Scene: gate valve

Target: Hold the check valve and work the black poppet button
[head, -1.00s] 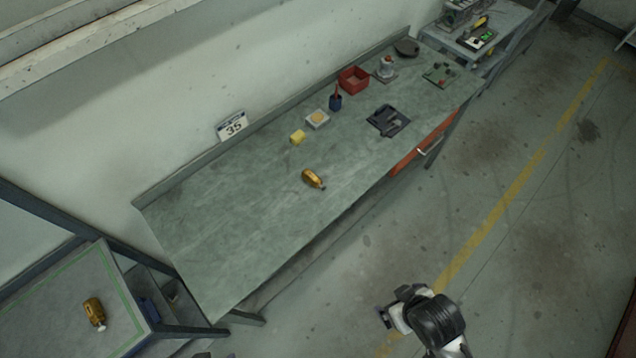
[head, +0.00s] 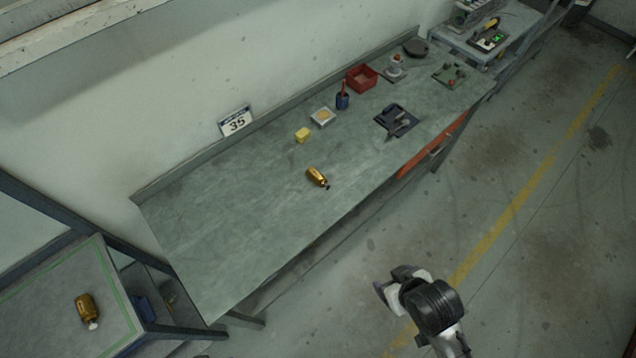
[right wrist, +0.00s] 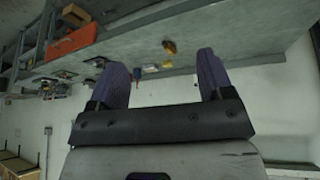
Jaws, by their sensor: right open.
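The brass check valve (head: 317,176) lies on its side near the middle of the grey-green workbench. Its dark end, which looks like the black poppet button (head: 327,187), points to the lower right toward the bench's front edge. The valve also shows small in the right wrist view (right wrist: 169,47), between the two fingers. My right gripper (head: 380,289) is in front of the bench over the floor, well apart from the valve. In the right wrist view its purple-grey fingers (right wrist: 160,78) are spread with nothing between them. My left gripper is not in view.
A similar brass piece with a white tip (head: 87,309) lies on a side table at lower left. On the workbench (head: 225,245) are a yellow block (head: 302,135), a small box (head: 322,117), a blue cup (head: 343,101), a red bin (head: 362,79) and a dark tray (head: 396,120). The bench's near left is clear.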

